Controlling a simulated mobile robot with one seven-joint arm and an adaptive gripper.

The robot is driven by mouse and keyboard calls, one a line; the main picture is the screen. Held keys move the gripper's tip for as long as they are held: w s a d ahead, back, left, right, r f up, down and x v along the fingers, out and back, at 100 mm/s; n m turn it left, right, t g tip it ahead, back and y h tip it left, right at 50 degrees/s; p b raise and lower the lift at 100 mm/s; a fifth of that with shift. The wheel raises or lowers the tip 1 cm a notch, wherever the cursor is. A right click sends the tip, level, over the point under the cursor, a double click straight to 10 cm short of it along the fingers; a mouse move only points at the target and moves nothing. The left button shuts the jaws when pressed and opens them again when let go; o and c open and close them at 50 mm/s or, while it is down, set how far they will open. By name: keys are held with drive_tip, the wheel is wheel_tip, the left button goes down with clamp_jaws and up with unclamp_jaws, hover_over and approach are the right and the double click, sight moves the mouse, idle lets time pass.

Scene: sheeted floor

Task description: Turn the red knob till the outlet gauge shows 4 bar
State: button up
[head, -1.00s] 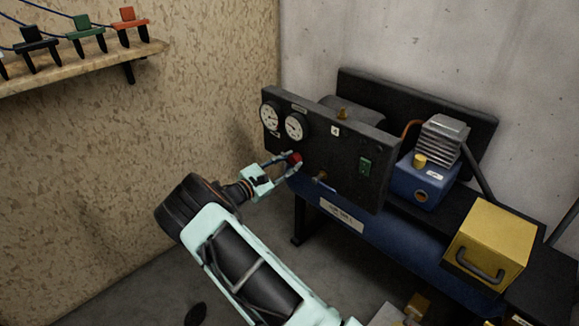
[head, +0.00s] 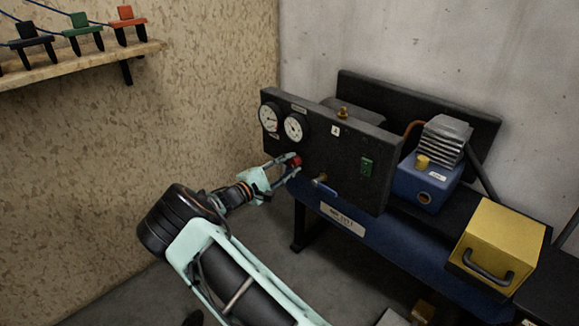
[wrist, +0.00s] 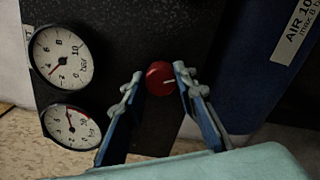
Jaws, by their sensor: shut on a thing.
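The round red knob (head: 296,161) sits low on the front of a black panel (head: 345,165). It also shows in the wrist view (wrist: 159,78), with a white mark pointing right. My gripper (head: 290,163) is shut on it, with one finger on each side. Two white gauges are on the panel, a left one (head: 269,118) and a right one (head: 295,128).
A wooden shelf (head: 80,64) is upper left.

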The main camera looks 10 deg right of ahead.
idle(0.3)
drive_tip(key=o, duration=1.2)
drive_tip(key=shift+c, duration=0.2)
drive_tip(key=v, duration=1.2)
